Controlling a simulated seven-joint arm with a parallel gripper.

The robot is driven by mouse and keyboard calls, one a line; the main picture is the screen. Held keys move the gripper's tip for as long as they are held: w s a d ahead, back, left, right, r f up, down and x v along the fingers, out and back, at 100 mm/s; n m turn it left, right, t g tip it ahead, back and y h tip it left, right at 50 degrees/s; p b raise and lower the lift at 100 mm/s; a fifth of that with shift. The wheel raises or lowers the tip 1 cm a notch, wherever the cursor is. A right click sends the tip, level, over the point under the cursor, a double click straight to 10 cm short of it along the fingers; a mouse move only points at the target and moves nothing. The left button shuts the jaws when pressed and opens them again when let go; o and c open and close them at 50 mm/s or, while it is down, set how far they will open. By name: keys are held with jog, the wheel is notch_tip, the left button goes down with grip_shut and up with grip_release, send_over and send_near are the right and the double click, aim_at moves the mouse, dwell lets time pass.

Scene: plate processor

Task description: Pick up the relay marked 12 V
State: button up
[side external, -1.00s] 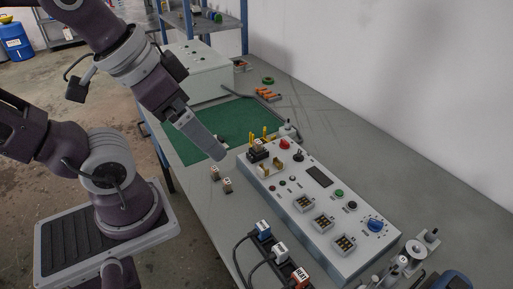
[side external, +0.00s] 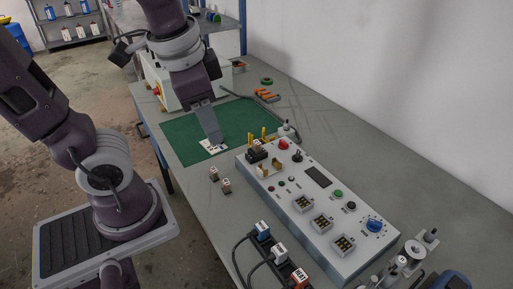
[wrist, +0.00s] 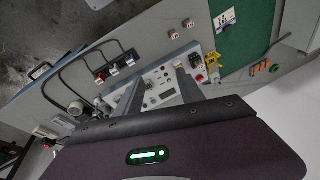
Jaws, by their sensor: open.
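Two small tan relays, one (side external: 214,173) behind the other (side external: 227,186), stand on the grey table left of the control panel (side external: 302,190). In the wrist view the pair shows as one relay (wrist: 173,34) and another (wrist: 188,23). Another relay-like block (side external: 257,145) sits on a black socket at the panel's far end. The markings are too small to read, so I cannot tell which is 12 V. My gripper (side external: 217,143) is open and empty, above the green mat near a white card. It is apart from the relays, farther back.
The green mat (side external: 185,138) carries the white card (side external: 213,147). Yellow prongs (side external: 264,136) stand up beside the panel's far end. Bare table surrounds the two relays.

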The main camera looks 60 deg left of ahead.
jog(key=w+a+f+m+g+y, duration=0.45)
jog(key=w+f+m, duration=0.25)
jog(key=w, duration=0.3)
jog(key=m+t+y, duration=0.2)
jog(key=m+y, duration=0.6)
send_near(257, 143)
jog(key=shift+w+a+f+g, duration=0.15)
jog(key=shift+w+a, duration=0.1)
jog(key=shift+a, duration=0.2)
jog(key=shift+w+a+g, duration=0.1)
jog(key=shift+w+a, duration=0.1)
jog(key=shift+a, duration=0.25)
jog(key=x, duration=0.6)
jog(key=shift+s+a+f, duration=0.1)
jog(key=shift+s+f, duration=0.15)
jog(key=shift+a+f, duration=0.1)
jog(key=shift+a, duration=0.25)
grip_shut()
